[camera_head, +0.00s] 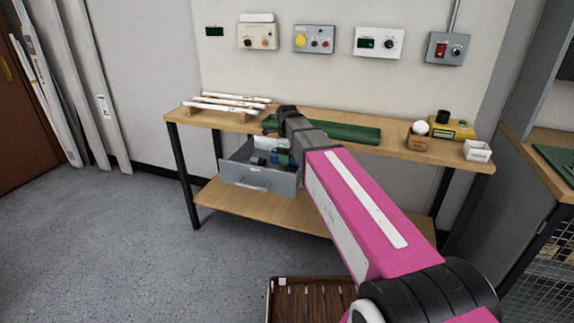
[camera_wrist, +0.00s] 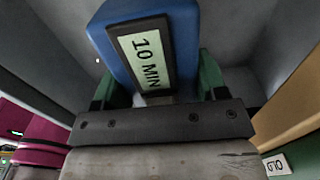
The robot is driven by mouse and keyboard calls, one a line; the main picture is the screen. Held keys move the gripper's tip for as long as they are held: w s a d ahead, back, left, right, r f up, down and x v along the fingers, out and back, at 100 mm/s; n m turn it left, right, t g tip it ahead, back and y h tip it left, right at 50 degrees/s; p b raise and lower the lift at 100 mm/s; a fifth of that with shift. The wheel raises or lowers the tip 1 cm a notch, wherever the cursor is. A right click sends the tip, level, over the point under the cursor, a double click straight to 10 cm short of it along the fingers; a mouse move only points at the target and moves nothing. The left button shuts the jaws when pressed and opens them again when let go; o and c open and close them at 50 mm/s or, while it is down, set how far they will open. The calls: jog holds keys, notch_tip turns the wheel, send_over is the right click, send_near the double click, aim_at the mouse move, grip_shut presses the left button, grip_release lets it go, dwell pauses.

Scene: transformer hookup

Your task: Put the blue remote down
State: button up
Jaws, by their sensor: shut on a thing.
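The blue remote (camera_wrist: 104,48) fills the top middle of the wrist view, with a pale label reading "10 MIN". My gripper (camera_wrist: 155,78) is shut on it, a green finger on either side. In the head view a small blue patch, likely the remote (camera_head: 283,158), shows under my wrist, inside the outline of the open grey drawer (camera_head: 258,178). My fingers are mostly hidden there by my arm. I cannot tell whether the remote touches the drawer floor. In the wrist view grey walls surround the remote.
The drawer hangs under a wooden bench (camera_head: 400,151) and holds small dark items. On the bench are white tubes (camera_head: 225,104), a green mat (camera_head: 350,132), a yellow device (camera_head: 452,130) and small boxes. Control boxes line the wall. A slatted wooden crate (camera_head: 310,300) stands on the floor.

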jog(key=shift+f, duration=1.8)
jog(key=shift+f, duration=0.15)
jog(key=o, duration=1.1)
notch_tip(320, 180, up, 12)
jog(key=shift+r, duration=0.2)
